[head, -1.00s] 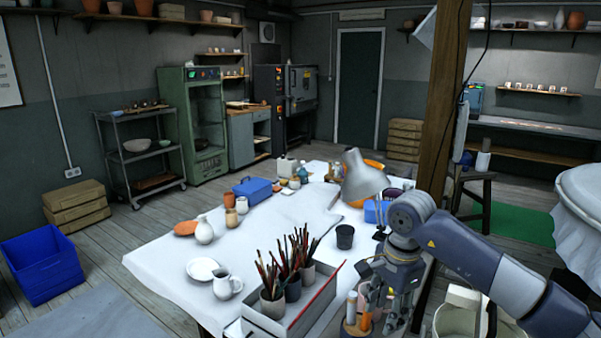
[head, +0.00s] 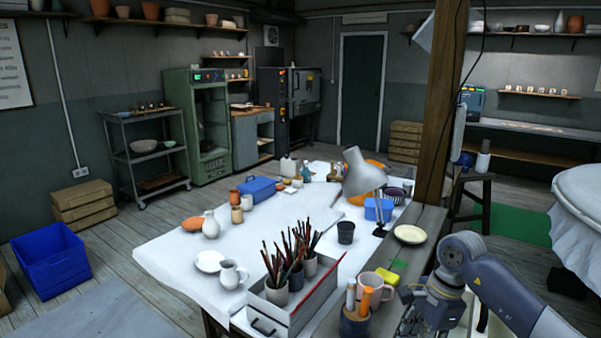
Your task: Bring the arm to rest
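My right arm comes in from the right, and my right gripper (head: 418,325) hangs low at the bottom edge, just right of the yellow sponge (head: 385,296). Its fingers are small, dark and partly cut off, so I cannot tell whether they are open or shut. I make out nothing held in it. A pink mug (head: 379,284) and a tool holder with orange and white handles (head: 355,325) stand to its left on a dark wooden bench. My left gripper is not in view.
The white-covered table (head: 165,258) holds pots of brushes in a tray (head: 298,312), a pitcher (head: 232,274), a blue box (head: 256,189) and a grey lamp (head: 362,175). A wooden post (head: 440,110) rises behind my arm. A cream saucer (head: 410,234) lies on the bench.

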